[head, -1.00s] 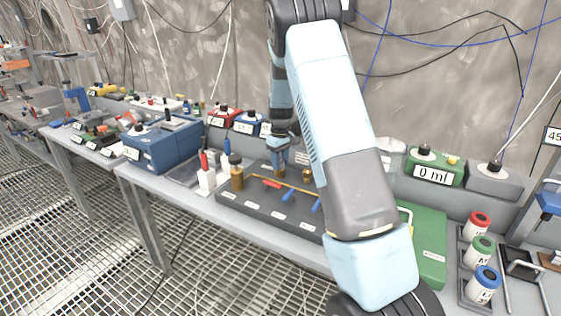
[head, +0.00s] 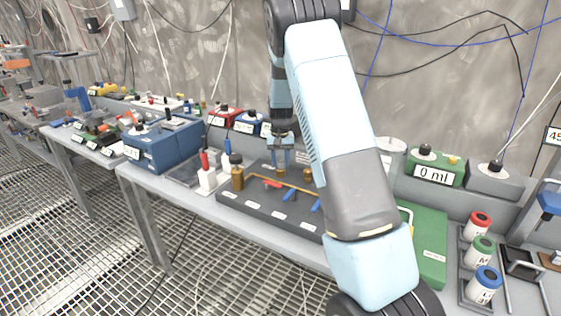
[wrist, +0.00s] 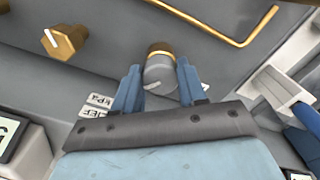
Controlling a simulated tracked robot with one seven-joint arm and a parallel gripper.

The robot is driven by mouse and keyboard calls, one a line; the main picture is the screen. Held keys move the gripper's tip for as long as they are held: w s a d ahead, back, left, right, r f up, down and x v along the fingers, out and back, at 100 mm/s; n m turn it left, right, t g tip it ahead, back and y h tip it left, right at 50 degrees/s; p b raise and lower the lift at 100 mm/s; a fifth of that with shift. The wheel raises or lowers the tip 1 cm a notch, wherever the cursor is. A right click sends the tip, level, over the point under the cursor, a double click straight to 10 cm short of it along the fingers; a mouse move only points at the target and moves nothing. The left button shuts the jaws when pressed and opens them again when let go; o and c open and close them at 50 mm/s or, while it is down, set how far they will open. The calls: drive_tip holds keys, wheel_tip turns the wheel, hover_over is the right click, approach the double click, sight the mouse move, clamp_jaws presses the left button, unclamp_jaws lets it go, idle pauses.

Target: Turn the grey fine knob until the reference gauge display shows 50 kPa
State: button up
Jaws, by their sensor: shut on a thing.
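The grey fine knob (wrist: 160,76) shows in the wrist view, with a white pointer mark and a brass part beyond it. My gripper (wrist: 158,88) has its two blue fingers on either side of the knob and is shut on it. In the head view my gripper (head: 281,162) points down at the back of the dark grey panel (head: 262,208); my arm hides part of this area. The reference gauge display is not readable in either view. A label lies partly hidden beside the left finger in the wrist view.
A brass knob (wrist: 64,42) with a white mark is to the left in the wrist view. A bent brass rod (wrist: 215,28) runs across the panel. Blue boxes (head: 165,147) stand left, a green "0 ml" box (head: 434,171) right.

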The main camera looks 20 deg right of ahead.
sight(280, 161)
drive_tip(key=shift+m, duration=0.8)
drive_tip(key=o, duration=1.1)
drive_tip(key=shift+c, duration=0.2)
drive_tip(key=shift+r, duration=0.1)
wheel_tip(280, 161, up, 14)
drive_tip(key=shift+f, duration=0.2)
